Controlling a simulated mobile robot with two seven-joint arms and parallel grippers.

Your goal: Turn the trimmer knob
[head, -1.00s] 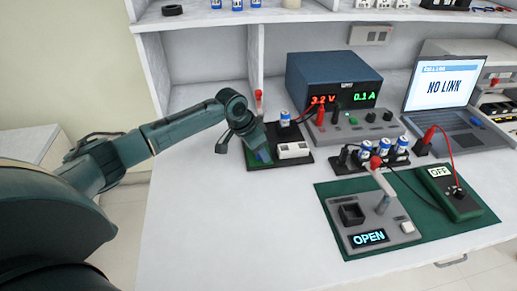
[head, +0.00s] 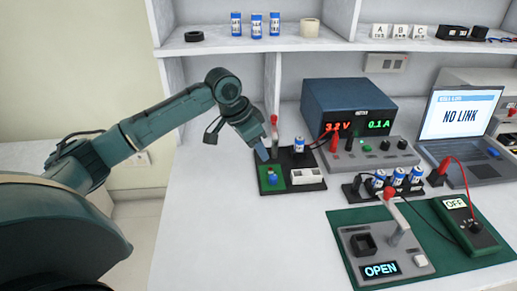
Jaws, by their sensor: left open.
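A small blue block (head: 271,176), which looks like the trimmer with its knob, sits on a green circuit board (head: 264,186). The board lies at the left of a black base plate (head: 309,184) on the white bench. My left gripper (head: 267,150) is open and empty, pointing down just above and behind the blue block, apart from it. The blue block is in plain sight, but its knob is too small to make out in detail. My right gripper is not in view.
A red-topped lever (head: 274,120) stands behind my left gripper. A blue-and-white cell (head: 299,146) and a white block (head: 306,175) share the plate. The power supply (head: 345,105) reads 3.2 V, 0.1 A. The laptop (head: 462,117) shows NO LINK. Bare bench lies in front of the plate.

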